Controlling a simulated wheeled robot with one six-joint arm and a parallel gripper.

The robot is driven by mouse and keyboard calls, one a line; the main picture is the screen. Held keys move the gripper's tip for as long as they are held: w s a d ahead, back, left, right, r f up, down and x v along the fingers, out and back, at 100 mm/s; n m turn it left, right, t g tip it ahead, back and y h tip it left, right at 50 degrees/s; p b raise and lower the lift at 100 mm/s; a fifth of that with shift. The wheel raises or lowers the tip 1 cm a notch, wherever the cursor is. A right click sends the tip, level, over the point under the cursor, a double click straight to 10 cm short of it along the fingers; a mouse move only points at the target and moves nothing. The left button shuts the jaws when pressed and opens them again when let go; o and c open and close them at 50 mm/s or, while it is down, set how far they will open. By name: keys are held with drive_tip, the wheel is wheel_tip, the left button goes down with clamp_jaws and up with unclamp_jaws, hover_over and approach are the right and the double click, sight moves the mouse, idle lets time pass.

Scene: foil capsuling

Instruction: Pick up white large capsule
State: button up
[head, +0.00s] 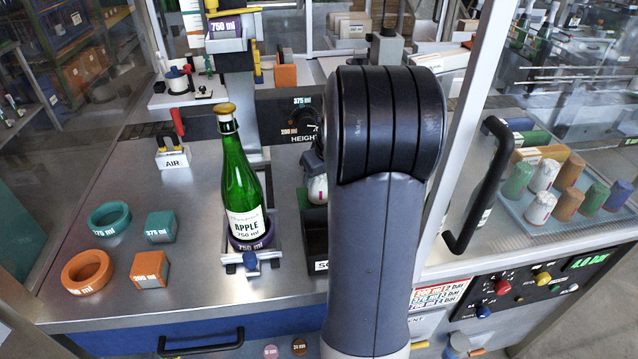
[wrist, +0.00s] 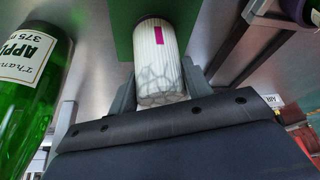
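In the wrist view a white ribbed capsule (wrist: 158,62) with a magenta mark and grey crackled lines at its near end sits between the two fingers of my gripper (wrist: 158,92). The fingers lie close against both its sides, with no clear gap. A green surface shows behind it. In the head view the capsule (head: 317,189) hangs below my gripper, over the dark bin (head: 316,240) with a partly hidden label beginning "SC". My arm covers most of the gripper and part of the bin there.
A green apple bottle (head: 240,185) with a gold top stands upright in a purple 750 ml ring (head: 252,243), left of the bin. Teal and orange rings and blocks lie at the left. Several coloured capsules (head: 569,172) stand on a tray behind the door handle (head: 492,190).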

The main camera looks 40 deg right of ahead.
drive_tip(key=shift+c, duration=1.2)
drive_tip(key=shift+r, duration=0.1)
wheel_tip(320, 180, up, 10)
drive_tip(key=shift+b, duration=0.45)
